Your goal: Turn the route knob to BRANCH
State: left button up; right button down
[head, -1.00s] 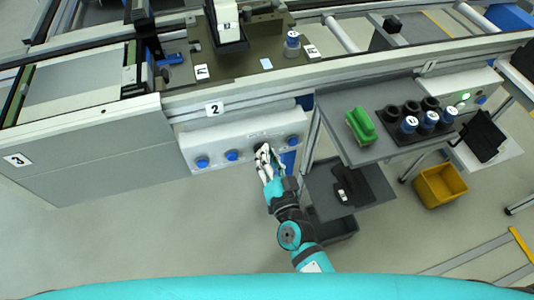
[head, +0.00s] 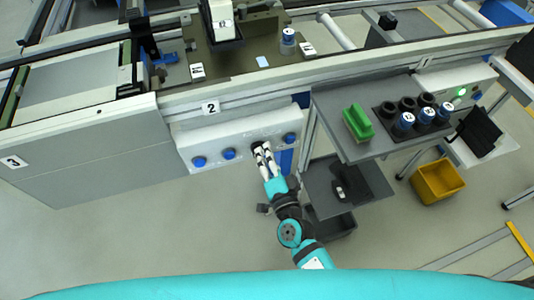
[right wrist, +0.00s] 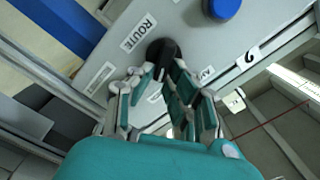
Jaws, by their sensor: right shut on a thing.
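The route knob is black and sits on the white control panel (head: 215,148); it is mostly hidden by my gripper in the head view. In the right wrist view the black knob (right wrist: 163,50) stands beside a label reading ROUTE (right wrist: 138,33). My right gripper (head: 262,152) reaches the panel from below. In the right wrist view its fingers (right wrist: 161,70) are closed on either side of the knob. Where the knob's pointer faces cannot be made out, and the other labels around it are too small or covered to read. My left gripper is not in view.
Blue buttons (head: 229,154) lie left and right of the knob on the same panel. A grey shelf (head: 375,150) with a green block (head: 358,124) and a black holder of cylinders stands to the right. A yellow bin (head: 437,181) is on the floor. Floor at lower left is clear.

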jog(key=c, duration=1.3)
grip_release()
jog(key=shift+s, duration=0.1)
jog(key=v, duration=1.2)
jog(key=shift+f, duration=0.15)
